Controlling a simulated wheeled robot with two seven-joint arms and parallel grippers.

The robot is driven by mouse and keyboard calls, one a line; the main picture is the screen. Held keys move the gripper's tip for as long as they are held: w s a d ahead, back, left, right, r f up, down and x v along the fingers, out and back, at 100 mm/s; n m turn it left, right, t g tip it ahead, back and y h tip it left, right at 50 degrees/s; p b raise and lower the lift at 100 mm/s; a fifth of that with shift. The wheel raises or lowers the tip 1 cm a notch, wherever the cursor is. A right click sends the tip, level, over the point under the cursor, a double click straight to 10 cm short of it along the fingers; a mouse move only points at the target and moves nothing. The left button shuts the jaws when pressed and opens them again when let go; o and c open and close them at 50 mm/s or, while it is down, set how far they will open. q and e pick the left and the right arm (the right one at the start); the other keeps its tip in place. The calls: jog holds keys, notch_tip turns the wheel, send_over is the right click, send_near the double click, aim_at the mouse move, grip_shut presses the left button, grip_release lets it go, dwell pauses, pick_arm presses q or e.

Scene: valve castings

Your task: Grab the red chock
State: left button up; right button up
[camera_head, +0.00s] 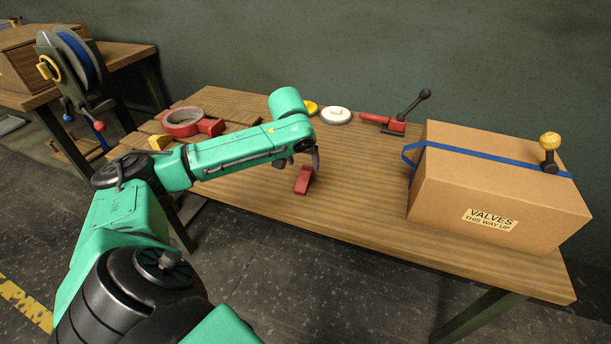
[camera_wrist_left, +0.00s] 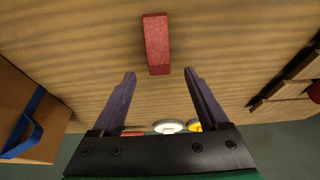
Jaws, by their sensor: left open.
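The red chock (camera_head: 303,181) is a small red block lying on the wooden table, near its front edge in the head view. In the left wrist view the chock (camera_wrist_left: 157,45) lies beyond the fingertips, roughly in line with the gap between them. My left gripper (camera_head: 301,162) is above the table just behind the chock; its jaws (camera_wrist_left: 160,73) are open and empty, apart from the chock. My right gripper is not in view.
A cardboard valve box (camera_head: 497,192) with a blue strap fills the table's right side. A red-handled toggle clamp (camera_head: 396,124), a white disc (camera_head: 336,115) and a yellow piece (camera_head: 311,107) sit at the back. Bare wood surrounds the chock.

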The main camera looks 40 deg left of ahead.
aim_at(306, 170)
pick_arm(q)
jog(key=x, duration=0.6)
jog(key=shift+w, duration=0.1)
grip_shut()
jog(key=shift+r, duration=0.1)
